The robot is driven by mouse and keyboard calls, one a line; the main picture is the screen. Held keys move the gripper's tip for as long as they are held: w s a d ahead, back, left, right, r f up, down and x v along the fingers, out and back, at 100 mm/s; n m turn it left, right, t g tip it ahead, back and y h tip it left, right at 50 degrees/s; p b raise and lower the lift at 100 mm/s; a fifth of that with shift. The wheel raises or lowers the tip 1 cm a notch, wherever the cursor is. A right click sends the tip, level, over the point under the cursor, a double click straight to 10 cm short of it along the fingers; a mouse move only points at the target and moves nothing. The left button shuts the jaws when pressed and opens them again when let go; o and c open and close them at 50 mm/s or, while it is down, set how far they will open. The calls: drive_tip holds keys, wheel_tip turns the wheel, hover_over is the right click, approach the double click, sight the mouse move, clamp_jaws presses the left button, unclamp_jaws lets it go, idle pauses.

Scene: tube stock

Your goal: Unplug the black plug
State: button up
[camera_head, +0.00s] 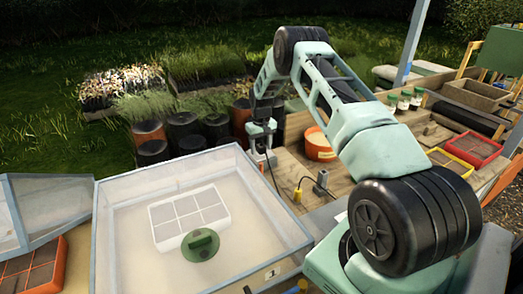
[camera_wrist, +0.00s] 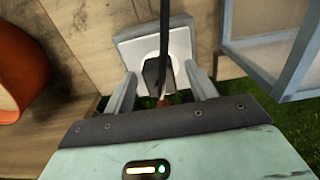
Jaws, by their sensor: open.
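The black plug (camera_wrist: 153,76) sits in a white socket with a grey surround (camera_wrist: 128,46), seen in the wrist view. Its black cable (camera_wrist: 165,35) runs up the picture from it. My gripper (camera_wrist: 161,82) is open, with one finger on each side of the plug and space between the fingers and the plug. In the head view my gripper (camera_head: 261,150) is low over the wooden bench, behind the clear-walled box. The plug itself cannot be made out there; a thin dark cable (camera_head: 272,178) hangs near the gripper.
A yellow plug (camera_head: 297,195) and a grey block (camera_head: 321,183) are on the bench right of my gripper. An orange pot (camera_head: 319,146) stands close by. A clear-walled box (camera_head: 130,215) is at front left; its frame edge (camera_wrist: 275,37) shows right of the socket in the wrist view.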

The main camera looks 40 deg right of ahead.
sight(261, 145)
idle(0.9)
clamp_jaws()
drive_tip(key=shift+r, duration=0.1)
drive_tip(key=shift+r+p, duration=1.25)
drive_tip(key=shift+r, duration=1.7)
